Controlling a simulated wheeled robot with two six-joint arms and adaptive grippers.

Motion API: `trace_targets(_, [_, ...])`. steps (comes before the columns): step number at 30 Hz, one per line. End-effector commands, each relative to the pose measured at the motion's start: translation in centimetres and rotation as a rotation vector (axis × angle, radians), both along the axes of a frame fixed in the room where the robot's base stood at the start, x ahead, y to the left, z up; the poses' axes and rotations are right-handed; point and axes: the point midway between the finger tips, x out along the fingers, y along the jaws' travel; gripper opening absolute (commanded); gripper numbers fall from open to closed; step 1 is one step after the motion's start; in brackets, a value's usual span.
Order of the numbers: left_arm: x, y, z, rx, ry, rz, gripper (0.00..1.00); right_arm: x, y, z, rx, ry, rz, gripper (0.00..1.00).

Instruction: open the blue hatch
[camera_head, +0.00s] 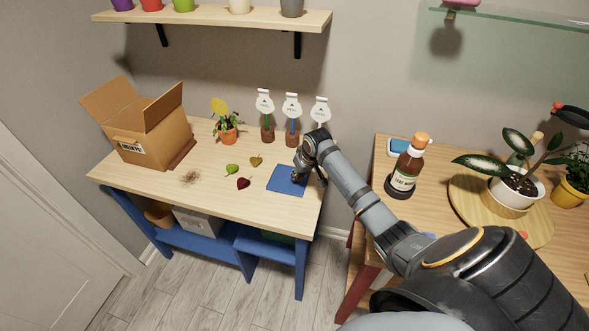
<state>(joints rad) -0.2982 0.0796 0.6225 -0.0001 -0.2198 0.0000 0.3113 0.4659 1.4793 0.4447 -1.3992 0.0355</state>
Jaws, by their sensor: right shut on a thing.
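The blue hatch (284,181) is a flat blue square in the wooden top of the left table (215,188), near its right front corner. It looks closed, lying about level with the tabletop. My right gripper (299,176) is over the hatch's upper right part, fingers pointing down. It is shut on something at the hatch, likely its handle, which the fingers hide. My right arm reaches in from the lower right. My left gripper is not in view.
An open cardboard box (150,130), a small potted plant (227,131), several label stands (291,118) and loose leaves (244,183) are on the left table. A brown bottle (407,169) and a white-potted plant (512,190) stand on the right table. A shelf (215,17) hangs above.

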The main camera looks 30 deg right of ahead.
Motion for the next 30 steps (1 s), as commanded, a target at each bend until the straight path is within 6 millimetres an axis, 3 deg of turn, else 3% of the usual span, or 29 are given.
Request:
trace_targets(1, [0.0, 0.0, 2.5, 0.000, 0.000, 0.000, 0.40, -1.5, -1.2, 0.9, -0.010, 0.020, -0.004, 0.00])
trace_targets(3, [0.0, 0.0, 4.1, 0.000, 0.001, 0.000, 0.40, -2.8, -2.3, 0.9, -0.010, 0.022, -0.004, 0.00])
trace_targets(9, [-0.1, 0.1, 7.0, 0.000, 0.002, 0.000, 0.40, -5.7, -4.7, 0.5, -0.006, 0.018, -0.002, 0.00])
trace_targets(22, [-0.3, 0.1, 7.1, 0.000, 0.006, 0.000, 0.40, -6.3, -5.2, -0.1, -0.002, 0.009, -0.002, 0.00])
trace_targets(23, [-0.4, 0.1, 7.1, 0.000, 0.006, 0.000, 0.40, -6.3, -5.2, -0.1, -0.002, 0.009, -0.002, 0.30])
trace_targets(27, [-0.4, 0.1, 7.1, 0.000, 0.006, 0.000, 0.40, -6.3, -5.3, -0.1, -0.003, 0.009, -0.002, 0.48])
trace_targets(30, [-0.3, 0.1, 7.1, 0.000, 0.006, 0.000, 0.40, -6.2, -5.3, -0.1, -0.003, 0.009, -0.002, 0.48])
